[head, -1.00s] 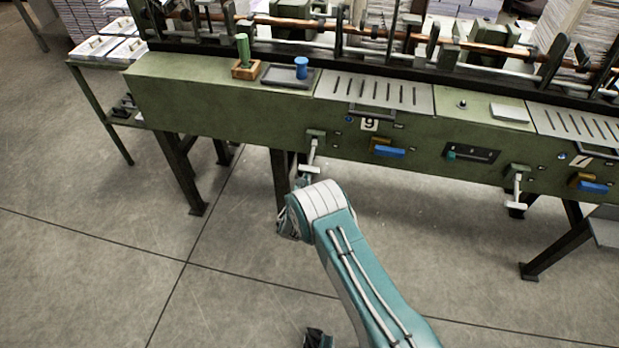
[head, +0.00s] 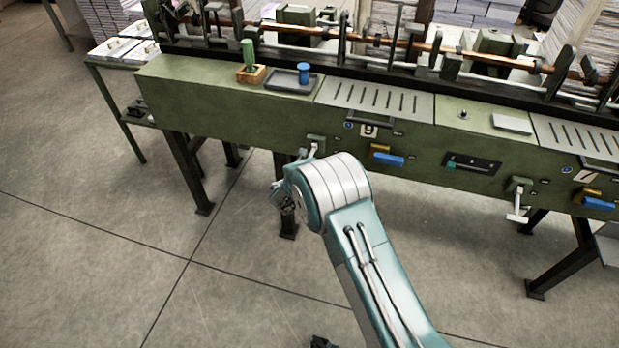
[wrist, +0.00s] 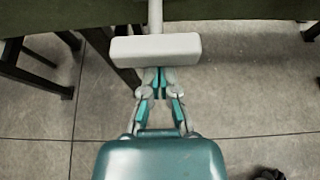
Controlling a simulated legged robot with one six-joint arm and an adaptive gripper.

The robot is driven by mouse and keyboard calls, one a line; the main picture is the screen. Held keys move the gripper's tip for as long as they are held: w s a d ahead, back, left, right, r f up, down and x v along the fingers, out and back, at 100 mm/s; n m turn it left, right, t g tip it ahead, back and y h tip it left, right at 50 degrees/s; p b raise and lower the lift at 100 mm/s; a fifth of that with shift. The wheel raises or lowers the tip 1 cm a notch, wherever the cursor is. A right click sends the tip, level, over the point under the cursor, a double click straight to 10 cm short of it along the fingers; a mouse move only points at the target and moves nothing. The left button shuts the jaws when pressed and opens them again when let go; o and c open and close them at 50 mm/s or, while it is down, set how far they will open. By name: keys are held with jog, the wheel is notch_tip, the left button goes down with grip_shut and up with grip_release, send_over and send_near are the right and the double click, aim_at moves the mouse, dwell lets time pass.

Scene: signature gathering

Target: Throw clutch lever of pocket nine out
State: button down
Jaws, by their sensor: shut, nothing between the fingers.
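The pocket nine clutch lever (head: 313,147) is on the green machine front, left of the "9" plate (head: 369,131); my arm hides most of it in the head view. In the wrist view its pale crossbar handle (wrist: 155,49) lies across the picture, with the stem running up to the machine. My gripper (wrist: 158,75) is shut and empty, its fingertips at the lower edge of the crossbar. I cannot tell whether they touch it or reach behind it. In the head view the fingertips are hidden by my arm.
A blue handle (head: 388,160) sits right of the lever, and a similar pale lever (head: 518,205) hangs further right. A tray (head: 290,80) with a blue-knobbed piece is on top. Dark machine legs (head: 189,175) stand below; the floor in front is clear.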

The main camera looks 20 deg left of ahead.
aim_at(309, 157)
jog(key=shift+g, duration=0.6)
jog(key=r, duration=0.4)
jog(key=shift+w+a+r, duration=0.2)
jog(key=shift+w+a, duration=0.15)
jog(key=shift+a, duration=0.05)
jog(key=shift+d, duration=0.15)
